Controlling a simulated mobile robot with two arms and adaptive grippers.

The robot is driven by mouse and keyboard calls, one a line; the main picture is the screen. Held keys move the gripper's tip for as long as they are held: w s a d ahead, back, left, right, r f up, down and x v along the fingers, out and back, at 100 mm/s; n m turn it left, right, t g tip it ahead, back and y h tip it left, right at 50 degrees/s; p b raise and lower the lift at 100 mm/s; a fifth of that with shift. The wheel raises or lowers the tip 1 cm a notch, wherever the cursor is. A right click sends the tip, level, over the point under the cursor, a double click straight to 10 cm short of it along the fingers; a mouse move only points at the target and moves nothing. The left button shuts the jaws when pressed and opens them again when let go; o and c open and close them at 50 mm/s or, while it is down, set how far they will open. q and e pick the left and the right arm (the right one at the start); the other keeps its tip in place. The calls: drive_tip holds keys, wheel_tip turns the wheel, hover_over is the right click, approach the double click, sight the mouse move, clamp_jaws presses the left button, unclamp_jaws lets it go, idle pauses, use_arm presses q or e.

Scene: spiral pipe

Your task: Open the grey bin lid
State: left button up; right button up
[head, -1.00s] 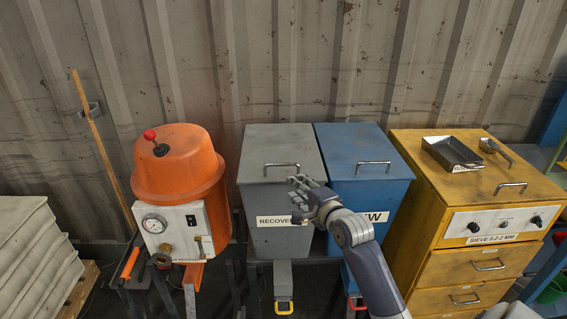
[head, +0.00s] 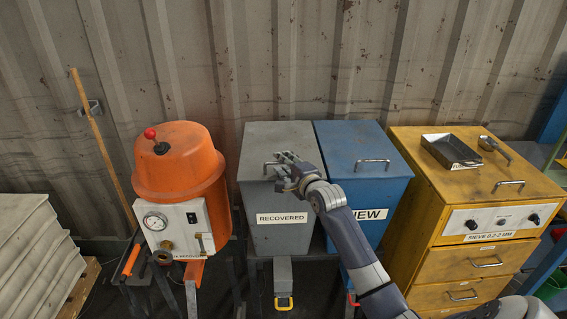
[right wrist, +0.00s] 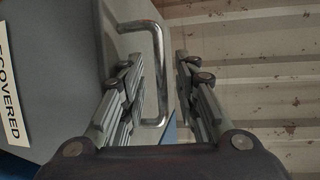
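The grey bin (head: 282,222) with a RECOVERED label has its grey lid (head: 262,140) closed. Its metal handle (head: 266,165) is partly hidden behind my right gripper (head: 283,172), which is over the front part of the lid. In the right wrist view the handle (right wrist: 158,75) lies between the two spread fingers of the right gripper (right wrist: 160,70). The gripper is open, and I see a gap between the handle and the right-hand finger. Whether the left-hand finger touches the handle I cannot tell. My left gripper is not in view.
A blue bin (head: 362,150) marked NEW stands against the grey bin's right side, with my right forearm in front. An orange vessel (head: 180,165) with a gauge stands to the left. A yellow cabinet (head: 455,200) bearing a tray (head: 451,151) is at the right.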

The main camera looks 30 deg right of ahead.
drive_tip(key=shift+w, duration=0.3)
clamp_jaws()
drive_tip(key=shift+f, duration=0.1)
